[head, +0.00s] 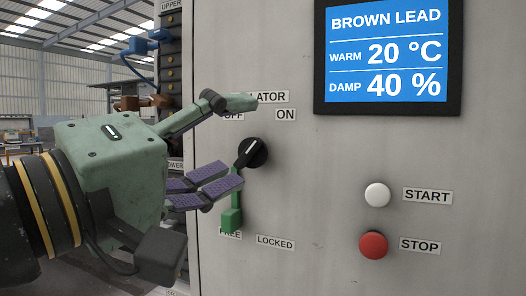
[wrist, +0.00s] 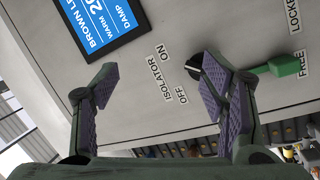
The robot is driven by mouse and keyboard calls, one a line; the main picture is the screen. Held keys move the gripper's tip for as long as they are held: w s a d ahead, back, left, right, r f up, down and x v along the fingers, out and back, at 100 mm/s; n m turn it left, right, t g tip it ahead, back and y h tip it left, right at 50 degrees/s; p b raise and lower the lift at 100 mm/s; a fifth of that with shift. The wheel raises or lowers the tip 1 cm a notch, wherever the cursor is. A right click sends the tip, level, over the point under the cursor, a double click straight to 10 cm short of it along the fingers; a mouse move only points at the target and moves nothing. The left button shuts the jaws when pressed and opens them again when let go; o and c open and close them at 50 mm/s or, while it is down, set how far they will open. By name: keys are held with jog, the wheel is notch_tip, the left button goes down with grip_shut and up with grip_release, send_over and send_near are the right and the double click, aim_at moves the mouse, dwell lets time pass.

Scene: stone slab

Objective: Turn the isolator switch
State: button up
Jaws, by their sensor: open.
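The isolator switch (head: 257,150) is a round black knob with a bar handle on the grey panel, below the OFF and ON labels. Its handle slants down-left in the head view; which label it is set to is unclear. In the wrist view the knob (wrist: 193,70) is partly hidden by the right finger. A green lever (head: 232,218) hangs below the knob, its end by the FREE label. My gripper (head: 240,143) is open and empty, fingers spread at the knob's left in the head view. Whether a finger touches the knob or lever cannot be told.
A display (head: 387,52) sits at the panel's upper right. A white START button (head: 377,194) and red STOP button (head: 373,245) are to the lower right. A dark column of terminals (head: 173,75) stands beside the panel's left edge. The panel between knob and buttons is clear.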

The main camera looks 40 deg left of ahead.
aim_at(243, 153)
jog(key=w+a+y+p, duration=0.1)
jog(key=w+a, duration=0.1)
jog(key=w, duration=0.1)
jog(key=w+a+f+g+y+p, duration=0.1)
jog(key=w+a+y, duration=0.1)
jog(key=w, duration=0.1)
jog(key=w+a+f+g+y+p, duration=0.1)
jog(key=w+a, duration=0.1)
jog(key=w, duration=0.1)
jog(key=shift+w+p, duration=0.1)
jog(key=shift+p, duration=0.3)
jog(key=shift+w+a, duration=0.15)
jog(key=shift+w, duration=0.35)
jog(key=shift+c, duration=0.5)
jog(key=shift+f+n, duration=0.1)
jog(key=shift+n, duration=0.2)
jog(key=c, duration=1.1)
